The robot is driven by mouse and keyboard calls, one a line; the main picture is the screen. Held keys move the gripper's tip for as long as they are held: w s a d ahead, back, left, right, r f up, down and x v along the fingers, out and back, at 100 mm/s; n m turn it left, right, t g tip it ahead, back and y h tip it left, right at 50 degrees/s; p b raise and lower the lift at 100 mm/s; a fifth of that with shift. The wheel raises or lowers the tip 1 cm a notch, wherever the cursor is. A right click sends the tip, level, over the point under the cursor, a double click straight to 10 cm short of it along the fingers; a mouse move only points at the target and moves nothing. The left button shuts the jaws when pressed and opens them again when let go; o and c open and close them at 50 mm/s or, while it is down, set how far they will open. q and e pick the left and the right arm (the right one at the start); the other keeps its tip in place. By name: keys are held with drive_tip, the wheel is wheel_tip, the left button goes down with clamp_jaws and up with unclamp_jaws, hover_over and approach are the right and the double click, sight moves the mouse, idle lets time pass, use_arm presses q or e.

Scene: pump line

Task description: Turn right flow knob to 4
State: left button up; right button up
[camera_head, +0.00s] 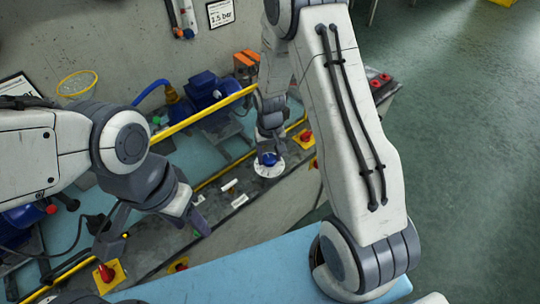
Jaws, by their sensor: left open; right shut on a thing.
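The right flow knob (268,159) is a blue knob on a round white dial (268,172), set on the narrow panel along the front of the pump line. My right gripper (269,148) reaches down from above and is shut on the knob, covering part of it. The knob's pointer and the dial's numbers are too small to read. My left gripper (153,232) is open and empty above the left part of the panel, its two fingers spread wide. It is well apart from the right knob.
Red-and-yellow switches sit at the panel's front left (107,273) and right of the dial (305,137). A yellow rail (205,116) runs behind, before a blue pump (205,90). A sign reading 1.5 bar (220,13) hangs behind.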

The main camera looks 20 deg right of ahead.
sight(269, 158)
drive_tip(key=shift+w, duration=0.15)
drive_tip(key=o, duration=1.4)
drive_tip(key=shift+c, duration=0.2)
wheel_tip(269, 158, up, 11)
drive_tip(key=shift+f+b, duration=0.2)
drive_tip(key=shift+b, duration=0.15)
drive_tip(key=s+a+r+n, duration=0.4)
drive_tip(key=s+a+r, duration=0.3)
drive_tip(key=s+a, duration=0.35)
drive_tip(key=s+a+r+n, duration=0.1)
drive_tip(key=s+n, duration=0.1)
drive_tip(key=s, duration=0.4)
drive_tip(key=s+a+r+n+y, duration=0.1)
drive_tip(key=s+a+r+n, duration=0.1)
drive_tip(key=s, duration=0.5)
drive_tip(key=shift+s+r, duration=0.15)
drive_tip(key=shift+r, duration=0.15)
